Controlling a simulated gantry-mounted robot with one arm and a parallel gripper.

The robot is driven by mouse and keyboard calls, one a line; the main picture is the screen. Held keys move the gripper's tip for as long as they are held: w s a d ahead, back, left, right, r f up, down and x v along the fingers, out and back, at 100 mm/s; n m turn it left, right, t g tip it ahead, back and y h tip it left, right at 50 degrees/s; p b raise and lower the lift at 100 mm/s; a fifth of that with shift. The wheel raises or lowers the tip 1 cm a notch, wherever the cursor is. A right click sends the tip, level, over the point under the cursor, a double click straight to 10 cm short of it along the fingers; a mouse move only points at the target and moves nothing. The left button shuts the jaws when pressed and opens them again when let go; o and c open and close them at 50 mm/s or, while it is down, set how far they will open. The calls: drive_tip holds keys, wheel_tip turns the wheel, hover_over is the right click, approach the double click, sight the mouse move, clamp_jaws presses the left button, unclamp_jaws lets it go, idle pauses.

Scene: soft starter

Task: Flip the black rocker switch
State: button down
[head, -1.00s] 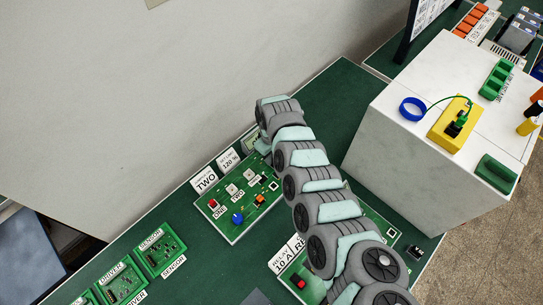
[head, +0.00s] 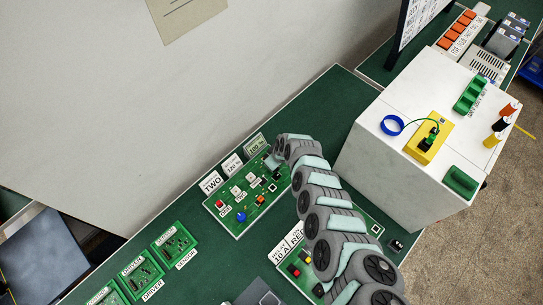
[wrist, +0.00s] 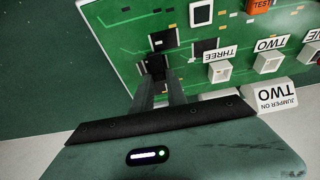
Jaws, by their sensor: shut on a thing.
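The green circuit board (head: 236,222) lies on the bench and carries a red button (head: 220,204), a blue knob (head: 241,216) and an orange button (head: 260,200). My gripper (head: 272,164) is at the board's far right end. In the wrist view my gripper (wrist: 163,77) points down at the board, its fingers close together and shut on a small black part (wrist: 154,64). I cannot tell for sure that this part is the black rocker switch, or which way it is tilted; the fingers partly hide it. Two other black parts (wrist: 163,39) (wrist: 205,47) sit close by.
White buttons labelled THREE (wrist: 219,71) and TWO (wrist: 268,62) stand right of my fingers in the wrist view, with an orange TEST button (wrist: 259,5) above. A large white box (head: 385,170) stands to the right.

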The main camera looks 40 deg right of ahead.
sight(280, 174)
drive_tip(key=shift+r+t, duration=0.1)
drive_tip(key=shift+t, duration=0.2)
drive_tip(key=c, duration=1.3)
unclamp_jaws()
drive_tip(key=shift+s, duration=0.1)
drive_tip(key=p+v, duration=0.3)
drive_tip(key=shift+r, duration=0.2)
drive_tip(key=shift+v, duration=3.65)
drive_tip(key=shift+s, duration=0.1)
